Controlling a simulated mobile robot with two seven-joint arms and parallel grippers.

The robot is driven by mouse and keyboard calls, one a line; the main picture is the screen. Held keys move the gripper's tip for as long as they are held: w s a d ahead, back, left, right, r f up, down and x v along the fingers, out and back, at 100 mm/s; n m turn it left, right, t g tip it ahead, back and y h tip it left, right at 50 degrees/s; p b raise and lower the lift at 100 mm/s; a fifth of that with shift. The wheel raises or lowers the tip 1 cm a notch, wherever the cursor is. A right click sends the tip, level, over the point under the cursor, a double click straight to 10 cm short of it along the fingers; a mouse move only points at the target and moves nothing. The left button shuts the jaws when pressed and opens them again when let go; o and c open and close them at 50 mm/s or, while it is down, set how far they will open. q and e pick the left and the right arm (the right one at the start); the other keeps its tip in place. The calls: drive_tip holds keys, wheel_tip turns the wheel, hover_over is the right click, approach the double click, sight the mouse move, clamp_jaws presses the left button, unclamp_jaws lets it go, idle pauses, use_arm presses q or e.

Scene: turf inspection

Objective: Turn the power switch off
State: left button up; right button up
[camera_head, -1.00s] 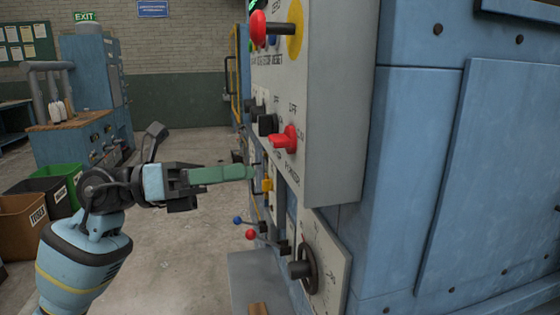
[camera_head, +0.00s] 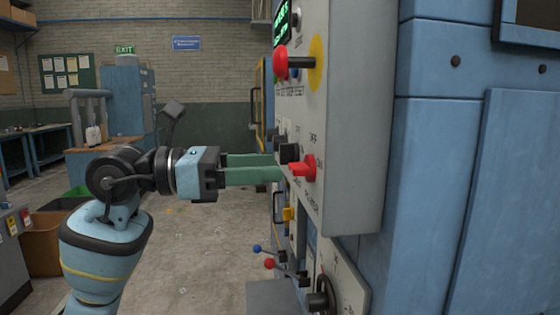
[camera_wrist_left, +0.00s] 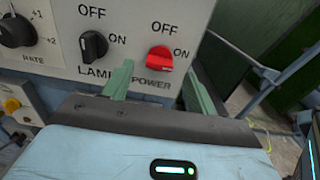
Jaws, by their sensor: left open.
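The red power switch (camera_head: 303,168) is on the front of the grey control panel (camera_head: 352,120). It also shows in the left wrist view (camera_wrist_left: 159,60), above the word POWER, with OFF above it and ON to its right. I cannot tell surely which mark it points to. My left gripper (camera_head: 279,167) is open, with its green fingers pointing at the panel, just short of the switch. In the left wrist view the fingertips (camera_wrist_left: 158,74) stand to either side below the switch, with nothing between them. My right gripper is out of view.
The black lamp switch (camera_wrist_left: 93,45) sits close to the left of the power switch. A red knob on a yellow disc (camera_head: 281,60) sticks out above. Red and blue levers (camera_head: 269,264) and a handwheel (camera_head: 321,297) stick out below.

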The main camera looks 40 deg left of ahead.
sight(290, 166)
use_arm(q)
drive_tip(key=shift+p+x, duration=0.3)
drive_tip(key=shift+x, duration=1.4)
drive_tip(key=shift+c, duration=0.5)
